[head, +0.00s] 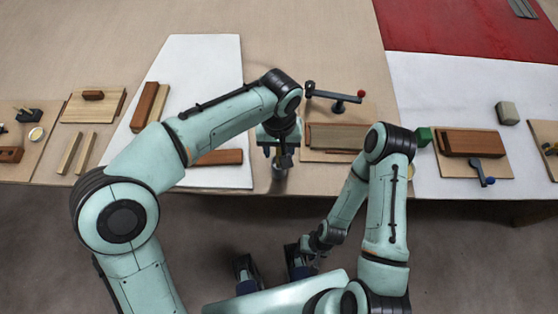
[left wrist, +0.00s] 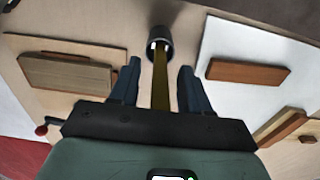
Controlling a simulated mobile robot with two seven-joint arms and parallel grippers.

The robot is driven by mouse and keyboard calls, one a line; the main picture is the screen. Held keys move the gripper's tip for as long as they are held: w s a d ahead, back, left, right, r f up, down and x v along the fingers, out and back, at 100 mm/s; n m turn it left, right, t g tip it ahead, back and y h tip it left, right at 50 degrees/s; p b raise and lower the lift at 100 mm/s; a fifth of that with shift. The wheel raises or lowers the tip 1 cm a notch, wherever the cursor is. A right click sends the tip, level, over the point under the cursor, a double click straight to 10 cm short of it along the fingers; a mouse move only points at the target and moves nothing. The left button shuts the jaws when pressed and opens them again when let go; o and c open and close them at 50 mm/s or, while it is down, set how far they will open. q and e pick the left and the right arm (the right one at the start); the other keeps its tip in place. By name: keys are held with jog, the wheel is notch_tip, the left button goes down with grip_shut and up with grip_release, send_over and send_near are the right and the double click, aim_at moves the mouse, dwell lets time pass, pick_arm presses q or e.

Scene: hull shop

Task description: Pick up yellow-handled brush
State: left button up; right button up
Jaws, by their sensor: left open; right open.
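The yellow handle (left wrist: 160,82) of the brush shows in the left wrist view, running between the two dark blue fingers of my left gripper (left wrist: 157,85). Its far end meets a dark round cup (left wrist: 160,36); any bristles are hidden. In the head view my left gripper (head: 281,153) is at the table's front edge, pointing down over the grey cup (head: 279,174), and hides the brush. The left fingers are open, with a gap on each side of the handle. My right gripper (head: 271,262) is open and empty, low in front of the table.
A board with a brown block (head: 335,137) lies right of the left gripper. A reddish wood block (head: 216,157) lies on the white sheet (head: 205,70) to the left. A lever tool with a red knob (head: 337,96) stands behind. Bare table lies further back.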

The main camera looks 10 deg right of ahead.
pick_arm(q)
grip_shut()
jog(key=shift+r, duration=0.1)
